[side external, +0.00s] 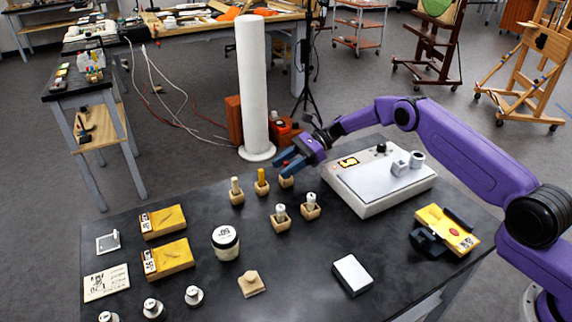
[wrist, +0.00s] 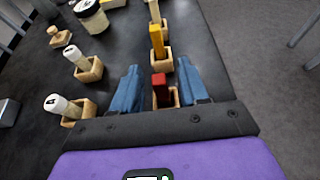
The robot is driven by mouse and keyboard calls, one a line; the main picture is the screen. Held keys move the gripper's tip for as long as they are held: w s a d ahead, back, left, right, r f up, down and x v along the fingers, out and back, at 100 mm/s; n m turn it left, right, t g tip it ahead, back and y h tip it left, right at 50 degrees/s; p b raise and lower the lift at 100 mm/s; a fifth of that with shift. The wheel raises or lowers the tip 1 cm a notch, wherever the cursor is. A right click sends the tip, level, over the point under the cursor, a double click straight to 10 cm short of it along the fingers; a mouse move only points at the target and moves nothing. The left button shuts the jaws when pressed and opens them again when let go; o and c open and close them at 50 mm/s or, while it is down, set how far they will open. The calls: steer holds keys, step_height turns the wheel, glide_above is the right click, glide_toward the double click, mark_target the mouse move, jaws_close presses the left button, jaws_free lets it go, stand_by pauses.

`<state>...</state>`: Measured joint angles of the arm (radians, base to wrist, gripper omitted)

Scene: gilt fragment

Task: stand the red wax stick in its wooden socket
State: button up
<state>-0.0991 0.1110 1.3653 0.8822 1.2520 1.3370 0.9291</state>
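The red wax stick (wrist: 160,82) shows in the wrist view between my gripper's two blue fingers. It appears upright in a small wooden socket (wrist: 174,97), though its lower end is hard to see. My gripper (wrist: 158,66) is open, with a gap visible on each side of the stick. In the side view my gripper (side external: 288,161) is just above the wooden socket (side external: 287,182) at the table's far edge.
Beside it stand a yellow stick (side external: 261,175) and a cream stick (side external: 235,185) in wooden sockets. Two white-topped pieces (side external: 281,212) (side external: 311,200) stand in sockets nearer. A grey-white device (side external: 365,190) is to the right.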

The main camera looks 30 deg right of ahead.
steer(key=shift+r, duration=0.15)
steer(key=v, duration=1.2)
steer(key=s+a+r+n+g+h, duration=0.1)
steer(key=s+a+r+n+h, duration=0.25)
steer(key=s, duration=0.35)
steer(key=s+a+r+n+g+h, duration=0.2)
steer(key=s+a+n, duration=0.25)
steer(key=s, duration=0.35)
steer(key=s+a+r+n+g+h, duration=0.1)
steer(key=s+a+r+n+h, duration=0.2)
steer(key=s+n, duration=0.3)
steer(key=s+d+n+t+h, duration=0.1)
steer(key=s+d+n, duration=0.3)
steer(key=s, duration=0.5)
steer(key=s+d+n+t+h, duration=0.1)
steer(key=s+d+n+h, duration=0.1)
steer(key=s+d+n, duration=0.3)
steer(key=s+d+n+t+h, duration=0.1)
steer(key=s+d+n, duration=0.3)
steer(key=s, duration=0.9)
steer(key=n+t, duration=0.1)
steer(key=n, duration=0.2)
steer(key=shift+s+d+r+n, duration=0.3)
steer(key=shift+d, duration=0.05)
